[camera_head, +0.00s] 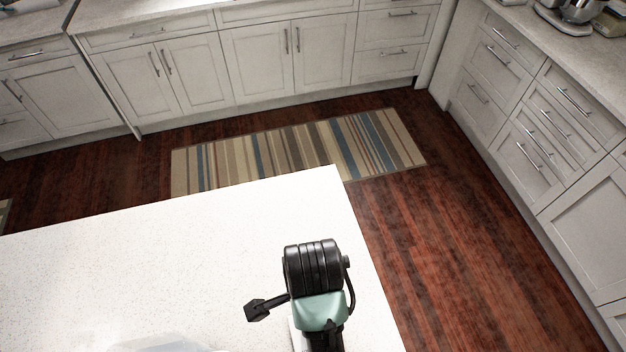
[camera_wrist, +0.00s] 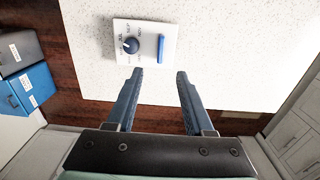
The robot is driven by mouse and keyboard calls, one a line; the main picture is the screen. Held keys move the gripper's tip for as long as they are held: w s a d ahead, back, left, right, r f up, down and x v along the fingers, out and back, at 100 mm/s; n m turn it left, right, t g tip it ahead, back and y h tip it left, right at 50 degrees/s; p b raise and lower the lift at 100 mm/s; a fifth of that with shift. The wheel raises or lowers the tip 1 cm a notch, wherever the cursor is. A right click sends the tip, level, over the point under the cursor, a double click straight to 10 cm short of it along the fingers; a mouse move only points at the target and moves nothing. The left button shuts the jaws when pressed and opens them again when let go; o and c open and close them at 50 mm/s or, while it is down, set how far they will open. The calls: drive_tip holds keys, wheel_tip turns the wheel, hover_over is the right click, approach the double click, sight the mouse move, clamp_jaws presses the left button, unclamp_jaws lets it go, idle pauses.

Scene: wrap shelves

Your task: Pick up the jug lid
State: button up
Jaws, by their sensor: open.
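No object that I can clearly identify as the jug lid shows in either view. A pale, translucent object (camera_head: 165,344) is cut off at the bottom edge of the head view, and I cannot tell whether it is the lid or part of a jug. In the wrist view my gripper (camera_wrist: 157,75) is open and empty, its two blue-grey fingers apart. Just beyond the fingertips, a white panel-like object (camera_wrist: 122,28) with a dark blue dial and a blue bar lies on the white counter. The fingertips are hidden in the head view.
The white speckled counter (camera_head: 180,255) is mostly bare in the head view. A striped rug (camera_head: 300,152) lies on the dark wood floor beyond it. A grey box (camera_wrist: 18,50) and a blue box (camera_wrist: 35,85) show left in the wrist view. Cabinets line the room.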

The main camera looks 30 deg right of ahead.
wheel_tip(320, 180, down, 7)
drive_tip(key=shift+s+r+b, duration=0.1)
drive_tip(key=shift+r+b, duration=0.1)
drive_tip(key=shift+b, duration=0.3)
drive_tip(key=shift+f+p, duration=0.75)
drive_tip(key=shift+f, duration=2.25)
clamp_jaws()
